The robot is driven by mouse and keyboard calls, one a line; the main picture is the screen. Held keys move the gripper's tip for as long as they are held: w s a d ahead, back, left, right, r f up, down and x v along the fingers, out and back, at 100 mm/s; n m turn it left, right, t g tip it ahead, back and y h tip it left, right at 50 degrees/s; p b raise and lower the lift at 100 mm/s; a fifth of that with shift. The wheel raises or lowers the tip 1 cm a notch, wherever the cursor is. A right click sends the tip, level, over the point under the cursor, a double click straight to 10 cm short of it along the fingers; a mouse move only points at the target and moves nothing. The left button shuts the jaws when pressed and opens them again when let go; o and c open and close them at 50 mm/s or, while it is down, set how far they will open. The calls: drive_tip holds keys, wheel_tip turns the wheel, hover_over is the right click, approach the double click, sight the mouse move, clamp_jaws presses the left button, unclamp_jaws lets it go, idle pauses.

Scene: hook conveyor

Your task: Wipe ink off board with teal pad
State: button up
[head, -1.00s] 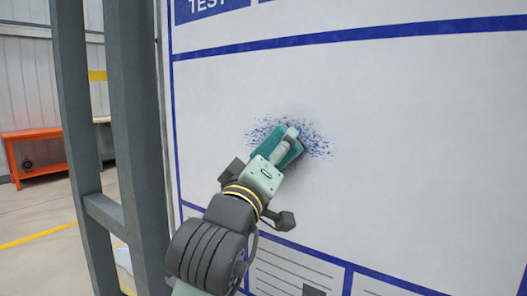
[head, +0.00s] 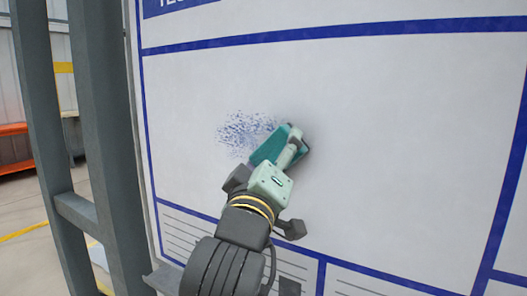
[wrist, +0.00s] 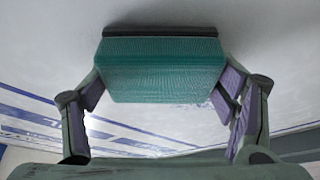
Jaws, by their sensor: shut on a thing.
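The white board (head: 400,120) with blue printed lines fills most of the head view. A patch of blue ink specks (head: 242,132) is on it, left of centre. My gripper (head: 284,152) is shut on the teal pad (head: 268,148), just right of the specks. In the wrist view the teal pad (wrist: 163,70) sits between the two fingers (wrist: 165,88), with its dark face (wrist: 160,31) towards the board. The pad appears to be against the board, but the contact itself is hidden. My arm hides some of the board below the pad.
Grey metal posts (head: 105,110) stand along the board's left edge. Printed text boxes (head: 190,235) run along the board's lower part. An orange bench (head: 14,130) is far back at the left. The board right of the pad is clear.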

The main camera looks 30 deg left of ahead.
sight(277, 141)
drive_tip(key=shift+s+d+p, duration=0.2)
drive_tip(key=shift+d+p, duration=0.3)
drive_tip(key=shift+d, duration=1.75)
drive_tip(key=shift+w+a+p, duration=0.3)
drive_tip(key=shift+a+p, duration=0.05)
drive_tip(key=shift+a, duration=3.1)
drive_tip(key=shift+w+a+p, duration=0.3)
drive_tip(key=shift+a+p, duration=0.05)
drive_tip(key=shift+a, duration=3.1)
drive_tip(key=shift+w+a+p, duration=0.3)
drive_tip(key=shift+a+p, duration=0.05)
drive_tip(key=shift+a, duration=3.1)
drive_tip(key=shift+r+p, duration=1.25)
drive_tip(key=shift+r, duration=0.25)
drive_tip(key=shift+s+d, duration=0.15)
drive_tip(key=shift+d, duration=0.75)
drive_tip(key=shift+s+d, duration=0.1)
drive_tip(key=shift+d, duration=0.75)
drive_tip(key=shift+s+d+p, duration=0.1)
drive_tip(key=shift+d+p, duration=0.4)
drive_tip(key=shift+d, duration=2.4)
drive_tip(key=shift+s+d, duration=0.2)
drive_tip(key=shift+d, duration=1.7)
drive_tip(key=shift+s+d, duration=0.15)
drive_tip(key=shift+d, duration=1.75)
drive_tip(key=shift+s+d+f+b, duration=0.1)
drive_tip(key=shift+d+f+b, duration=0.1)
drive_tip(key=shift+d+b, duration=1.05)
drive_tip(key=shift+d+r, duration=0.15)
drive_tip(key=shift+d, duration=0.4)
